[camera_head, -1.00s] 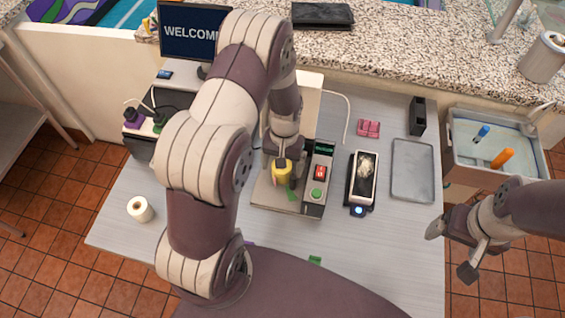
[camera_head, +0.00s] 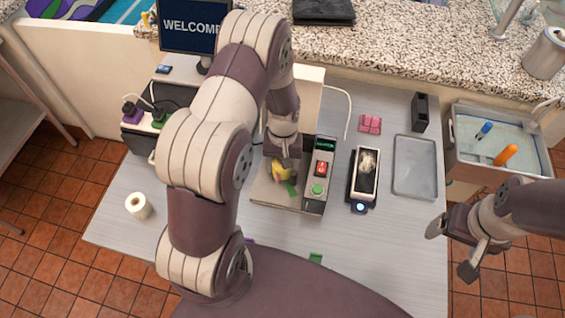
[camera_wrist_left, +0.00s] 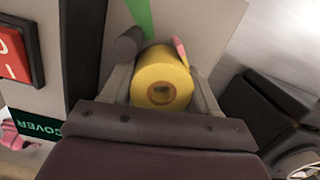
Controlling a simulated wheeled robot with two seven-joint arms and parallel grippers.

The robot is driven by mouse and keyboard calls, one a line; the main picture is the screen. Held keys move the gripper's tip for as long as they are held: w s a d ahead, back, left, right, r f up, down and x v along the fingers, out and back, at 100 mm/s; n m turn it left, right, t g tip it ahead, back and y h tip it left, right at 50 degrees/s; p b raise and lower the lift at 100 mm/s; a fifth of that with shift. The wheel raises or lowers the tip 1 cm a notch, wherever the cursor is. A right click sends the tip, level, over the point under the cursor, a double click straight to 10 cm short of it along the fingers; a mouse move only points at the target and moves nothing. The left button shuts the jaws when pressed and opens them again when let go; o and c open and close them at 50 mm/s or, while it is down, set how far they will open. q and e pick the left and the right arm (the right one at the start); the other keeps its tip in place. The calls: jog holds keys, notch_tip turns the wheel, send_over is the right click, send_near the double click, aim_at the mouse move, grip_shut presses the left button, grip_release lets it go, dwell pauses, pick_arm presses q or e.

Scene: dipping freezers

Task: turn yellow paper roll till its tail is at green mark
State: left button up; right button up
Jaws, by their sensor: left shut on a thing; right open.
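The yellow paper roll (camera_head: 280,171) sits on the grey machine plate (camera_head: 264,194). My left gripper (camera_head: 283,164) reaches down from above and is shut on the roll. The left wrist view shows the yellow roll (camera_wrist_left: 162,80) between the two fingers (camera_wrist_left: 163,88), with its round core facing the camera. A pink strip (camera_wrist_left: 180,48) shows at the roll's edge; I cannot tell if it is the tail. A green mark (camera_head: 292,190) lies on the plate beside the roll, and it also shows in the left wrist view (camera_wrist_left: 140,16). My right gripper (camera_head: 452,252) is open and empty at the right.
A control box with a red switch (camera_head: 321,168) and a green button (camera_head: 318,189) adjoins the plate. A black-framed device (camera_head: 364,174), a grey tray (camera_head: 415,166) and pink blocks (camera_head: 370,124) stand to the right. A white roll (camera_head: 138,205) stands at the table's left.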

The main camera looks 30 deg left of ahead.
pick_arm(q)
jog(key=n, duration=0.5)
jog(key=shift+s, duration=0.1)
jog(key=o, duration=0.6)
jog(key=shift+n+t+h, duration=0.3)
jog(key=shift+n, duration=0.9)
jog(key=o, duration=0.5)
jog(key=shift+c, duration=0.2)
jog(key=shift+a, duration=0.1)
notch_tip(320, 180, up, 5)
jog(key=p, duration=0.4)
jog(key=shift+r+p, duration=0.15)
jog(key=shift+p, duration=0.25)
